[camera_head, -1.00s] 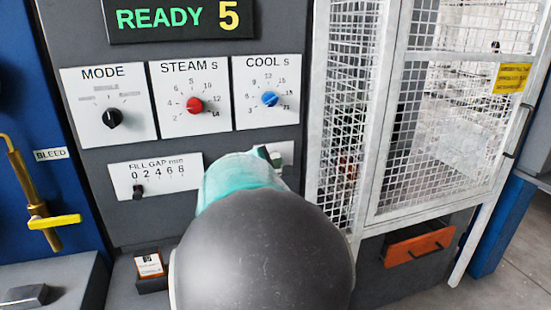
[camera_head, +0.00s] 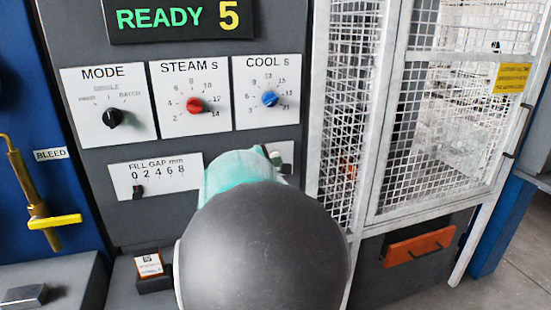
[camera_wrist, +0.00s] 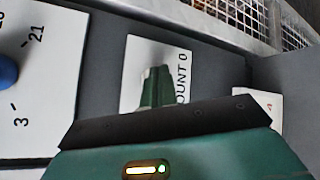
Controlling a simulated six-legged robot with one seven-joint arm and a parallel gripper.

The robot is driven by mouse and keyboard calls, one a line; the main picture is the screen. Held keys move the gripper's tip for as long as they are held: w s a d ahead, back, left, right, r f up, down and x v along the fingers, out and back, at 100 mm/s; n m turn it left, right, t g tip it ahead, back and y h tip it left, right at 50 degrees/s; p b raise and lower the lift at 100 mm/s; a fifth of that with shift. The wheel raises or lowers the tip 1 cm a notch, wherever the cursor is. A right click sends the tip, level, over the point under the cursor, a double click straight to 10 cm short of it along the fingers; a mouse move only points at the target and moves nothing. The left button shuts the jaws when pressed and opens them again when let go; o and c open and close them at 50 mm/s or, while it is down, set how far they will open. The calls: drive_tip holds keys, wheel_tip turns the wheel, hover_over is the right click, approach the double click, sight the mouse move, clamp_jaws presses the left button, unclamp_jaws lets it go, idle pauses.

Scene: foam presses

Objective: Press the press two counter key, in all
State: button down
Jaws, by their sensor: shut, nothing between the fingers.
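A white plate (camera_wrist: 176,55) lettered "COUNT 0" is in the wrist view, just beyond my fingertips. In the head view only a part of this plate (camera_head: 287,152) shows past my arm, right of and below the COOL dial plate. My gripper (camera_wrist: 156,76) is shut and empty, its tips in front of the plate and covering part of it. I cannot tell whether the tips touch it. No counter key can be made out; my fingers hide that part. In the head view my arm hides most of the gripper.
The plate with the blue COOL knob (camera_head: 269,98) lies above; the red STEAM knob (camera_head: 194,105), MODE knob (camera_head: 113,118) and fill-gap slider (camera_head: 138,191) lie left. A white mesh guard (camera_head: 425,120) stands close on the right. A small tagged block (camera_head: 149,265) sits below left.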

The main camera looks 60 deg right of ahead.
drive_tip(key=shift+w+d, duration=0.25)
drive_tip(key=shift+w, duration=0.05)
idle(0.5)
drive_tip(key=shift+s+a, duration=0.6)
idle(0.4)
drive_tip(key=shift+s+a, duration=1.75)
